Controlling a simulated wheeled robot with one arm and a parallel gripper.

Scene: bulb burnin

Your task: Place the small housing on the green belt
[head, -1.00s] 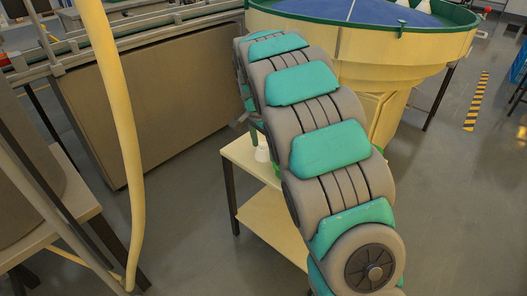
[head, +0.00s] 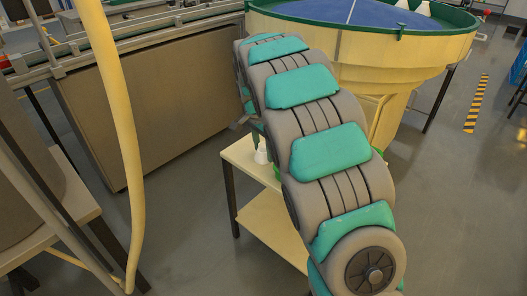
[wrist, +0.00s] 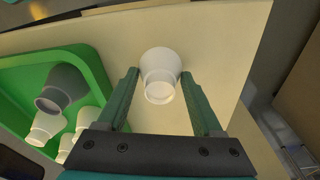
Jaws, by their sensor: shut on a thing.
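A small white housing (wrist: 160,77), cup-shaped, is between the two green fingers of my gripper (wrist: 160,76) in the wrist view. The fingers are shut on it from both sides, at or just over the pale table top. In the head view the white housing (head: 261,157) shows at the table's left corner, below my gripper (head: 256,141), which my arm mostly hides. The green belt (head: 150,20) runs on the conveyor at the upper left, partly behind a rail and a yellow hose.
A green tray (wrist: 97,67) beside the gripper holds a grey housing (wrist: 62,88) and several white ones. The pale table (head: 236,152) has a lower shelf. A large yellow bowl feeder (head: 420,50) stands behind. A yellow hose (head: 125,140) hangs at left. Floor between table and conveyor is clear.

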